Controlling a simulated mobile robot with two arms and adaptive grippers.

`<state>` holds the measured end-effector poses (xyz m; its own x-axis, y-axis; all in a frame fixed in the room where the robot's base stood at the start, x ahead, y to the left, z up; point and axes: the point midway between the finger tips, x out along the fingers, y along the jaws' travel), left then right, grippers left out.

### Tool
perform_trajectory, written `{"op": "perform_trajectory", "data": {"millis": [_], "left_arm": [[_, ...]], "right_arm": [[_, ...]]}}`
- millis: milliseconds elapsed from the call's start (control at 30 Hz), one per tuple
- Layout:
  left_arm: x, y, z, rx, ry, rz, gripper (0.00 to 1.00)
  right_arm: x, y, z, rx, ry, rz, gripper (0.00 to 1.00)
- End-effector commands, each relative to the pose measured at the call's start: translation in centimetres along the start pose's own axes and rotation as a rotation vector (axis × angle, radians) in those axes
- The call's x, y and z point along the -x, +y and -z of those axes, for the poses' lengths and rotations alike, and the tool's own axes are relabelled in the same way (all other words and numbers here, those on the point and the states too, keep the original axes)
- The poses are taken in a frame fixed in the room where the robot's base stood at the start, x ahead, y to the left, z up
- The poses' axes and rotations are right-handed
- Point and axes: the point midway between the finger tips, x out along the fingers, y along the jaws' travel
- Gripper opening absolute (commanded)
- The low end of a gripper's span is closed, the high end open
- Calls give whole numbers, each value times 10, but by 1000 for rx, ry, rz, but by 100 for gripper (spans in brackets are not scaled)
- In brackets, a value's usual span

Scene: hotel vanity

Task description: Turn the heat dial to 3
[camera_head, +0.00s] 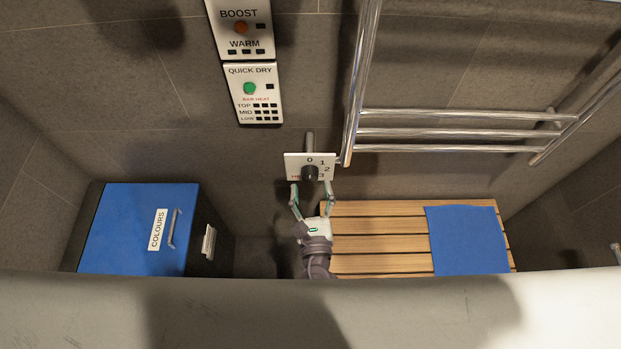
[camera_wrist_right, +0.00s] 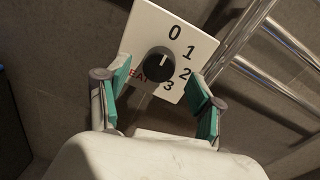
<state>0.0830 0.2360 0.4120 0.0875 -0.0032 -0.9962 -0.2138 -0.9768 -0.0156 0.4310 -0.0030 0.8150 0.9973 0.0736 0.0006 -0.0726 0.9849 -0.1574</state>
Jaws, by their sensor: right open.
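The heat dial is a dark round knob (camera_head: 310,172) on a white plate (camera_head: 291,160) on the wall, marked 0, 1, 2 and 3. In the right wrist view the knob (camera_wrist_right: 158,65) has a white mark that points up and slightly right, roughly toward the 0. The plate (camera_wrist_right: 150,25) looks tilted in that view. My right gripper (camera_head: 311,189) is open in front of the plate, its two green-padded fingers on either side of the knob. In the right wrist view the fingers (camera_wrist_right: 160,80) stand apart from the knob. My left gripper is out of view.
A chrome towel rail (camera_head: 440,132) is on the wall just right of the plate. Control panels (camera_head: 253,92) hang above. A blue-topped box labelled COLOURS (camera_head: 120,225) stands left. A slatted wooden bench (camera_head: 375,225) with a blue cloth (camera_head: 468,240) is lower right.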

Motion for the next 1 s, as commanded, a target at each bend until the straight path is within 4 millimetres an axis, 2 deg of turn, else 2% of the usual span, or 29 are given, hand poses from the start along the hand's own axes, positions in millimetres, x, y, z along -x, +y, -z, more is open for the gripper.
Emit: {"op": "perform_trajectory", "data": {"millis": [33, 200, 533, 900, 1000], "left_arm": [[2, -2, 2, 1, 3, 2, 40], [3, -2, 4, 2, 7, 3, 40], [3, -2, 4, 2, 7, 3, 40], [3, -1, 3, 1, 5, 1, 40], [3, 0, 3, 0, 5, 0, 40]], "right_arm": [[-8, 0, -1, 1, -1, 1, 66], [-22, 0, 0, 0, 0, 0, 66], [-24, 0, 1, -1, 1, 0, 66], [-24, 0, 1, -1, 1, 0, 6], [-24, 0, 1, -3, 1, 0, 6]]}}
